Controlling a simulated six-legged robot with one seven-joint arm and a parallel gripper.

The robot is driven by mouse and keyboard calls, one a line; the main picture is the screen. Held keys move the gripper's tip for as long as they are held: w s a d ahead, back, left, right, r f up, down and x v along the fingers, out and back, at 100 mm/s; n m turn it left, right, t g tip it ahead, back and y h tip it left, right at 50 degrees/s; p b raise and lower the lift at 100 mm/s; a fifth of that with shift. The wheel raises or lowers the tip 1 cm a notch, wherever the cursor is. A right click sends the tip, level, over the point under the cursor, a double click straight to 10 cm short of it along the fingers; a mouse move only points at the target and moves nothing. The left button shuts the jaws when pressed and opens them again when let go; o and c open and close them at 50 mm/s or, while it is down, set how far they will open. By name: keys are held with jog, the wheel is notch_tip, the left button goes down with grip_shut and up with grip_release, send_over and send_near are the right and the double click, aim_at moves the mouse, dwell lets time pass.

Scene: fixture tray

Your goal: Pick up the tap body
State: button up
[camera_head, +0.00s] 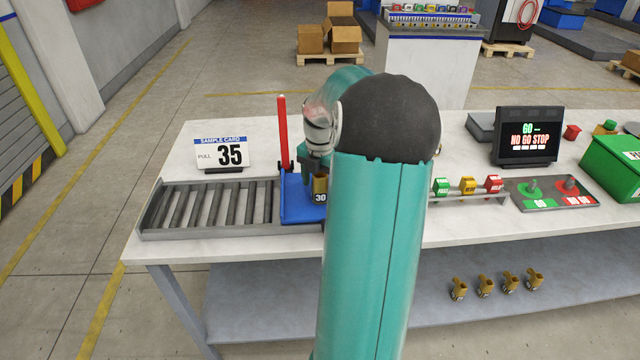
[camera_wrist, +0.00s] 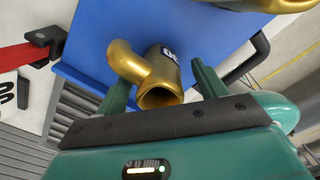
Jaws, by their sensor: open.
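A brass tap body (camera_wrist: 158,72) with a dark label reading 30 is on the blue tray (camera_wrist: 95,35) in the wrist view. It also shows in the head view (camera_head: 320,184), partly covered by my arm. My gripper (camera_wrist: 163,85) is open, its two green fingers on either side of the tap body with visible gaps. In the head view my gripper is just above the tap body and mostly hidden behind my arm. Another brass piece (camera_wrist: 270,4) is cut off at the top right of the wrist view.
A red lever (camera_head: 283,130) stands upright at the blue tray's left. A screen (camera_head: 526,136), coloured blocks (camera_head: 467,186) and a green bin (camera_head: 612,165) are right. Several brass tap bodies (camera_head: 484,287) sit on the lower shelf.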

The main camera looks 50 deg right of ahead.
jog(key=shift+f, duration=0.2)
jog(key=c, duration=1.4)
jog(key=shift+r, duration=0.1)
jog(key=shift+c, duration=0.7)
jog(key=shift+r, duration=0.1)
